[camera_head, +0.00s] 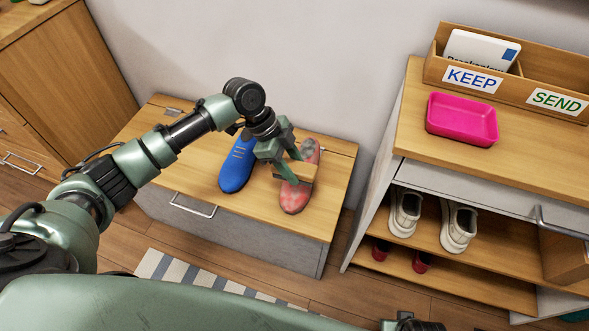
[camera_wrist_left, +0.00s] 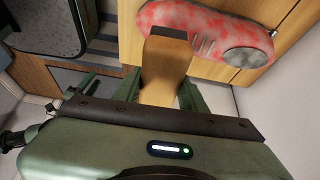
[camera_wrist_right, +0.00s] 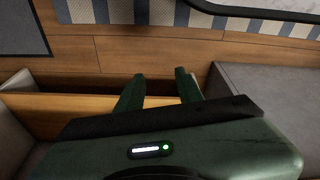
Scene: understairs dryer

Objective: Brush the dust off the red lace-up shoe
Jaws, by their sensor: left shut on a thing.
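The red lace-up shoe (camera_head: 294,197) lies on the wooden top of the low bench, with pale, patchy dust over its red surface. It also shows in the left wrist view (camera_wrist_left: 210,22), with a grey round patch at one end. My left gripper (camera_head: 284,163) is shut on a wooden-handled brush (camera_head: 301,171), over the middle of the shoe. The brush's block (camera_wrist_left: 166,54) overlaps the shoe's edge in the left wrist view; I cannot tell whether its bristles touch. My right gripper (camera_wrist_right: 158,82) is open and empty, away from the shoe.
A blue shoe (camera_head: 237,165) lies left of the red one on the bench (camera_head: 180,180). At right, a cabinet (camera_head: 415,135) bears a pink tray (camera_head: 462,131) and a KEEP/SEND box (camera_head: 432,68). White shoes (camera_head: 458,226) stand on its shelf. A striped rug (camera_head: 180,268) lies in front.

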